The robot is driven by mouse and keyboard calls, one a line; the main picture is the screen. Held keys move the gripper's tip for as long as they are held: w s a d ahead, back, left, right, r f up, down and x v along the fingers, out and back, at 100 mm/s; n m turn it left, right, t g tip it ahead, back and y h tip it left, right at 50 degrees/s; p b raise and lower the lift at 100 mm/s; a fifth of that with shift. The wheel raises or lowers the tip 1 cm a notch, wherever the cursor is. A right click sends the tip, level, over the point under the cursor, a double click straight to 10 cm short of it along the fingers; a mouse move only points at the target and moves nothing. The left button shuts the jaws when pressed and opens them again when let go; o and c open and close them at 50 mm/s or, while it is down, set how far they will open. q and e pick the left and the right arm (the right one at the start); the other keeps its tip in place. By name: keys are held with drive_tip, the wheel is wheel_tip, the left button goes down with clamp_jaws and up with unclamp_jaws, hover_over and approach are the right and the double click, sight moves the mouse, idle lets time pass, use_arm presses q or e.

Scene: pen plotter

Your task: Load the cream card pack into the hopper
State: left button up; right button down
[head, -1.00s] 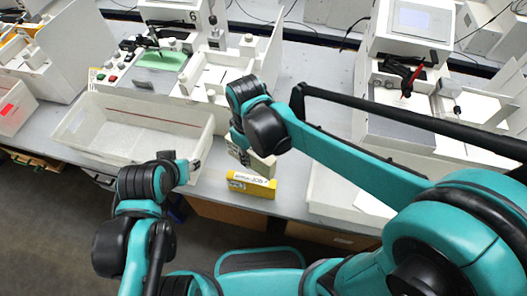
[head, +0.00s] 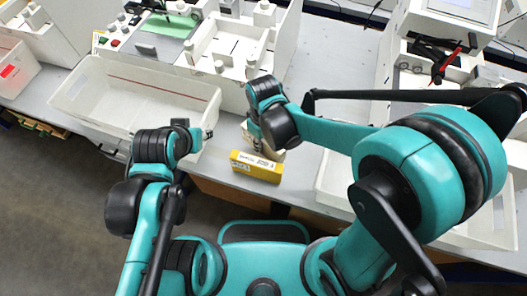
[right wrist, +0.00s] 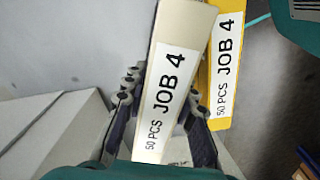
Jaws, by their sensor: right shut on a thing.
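My right gripper (right wrist: 163,92) is shut on the cream card pack (right wrist: 172,60). The pack has a white label reading "50 PCS JOB 4", and a finger lies on each side of it. In the head view my right gripper (head: 262,143) is over the cream pack (head: 272,154), which is mostly hidden behind it, close behind the yellow pack. I cannot tell whether the cream pack touches the table. My left gripper (head: 198,140) is by the white bin's front right corner, its jaws unclear. A white open-topped section (head: 228,48) of the middle machine may be the hopper.
A yellow pack (head: 256,166), also labelled JOB 4 in the right wrist view (right wrist: 226,62), stands near the table's front edge. A white bin (head: 130,117) is on the left. Another white tray (head: 335,190) is on the right. Grey table (head: 222,165) shows between them.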

drive_tip(key=shift+f+b, duration=0.95)
drive_tip(key=shift+f, duration=1.5)
drive_tip(key=shift+f, duration=0.1)
drive_tip(key=c, duration=1.2)
unclamp_jaws()
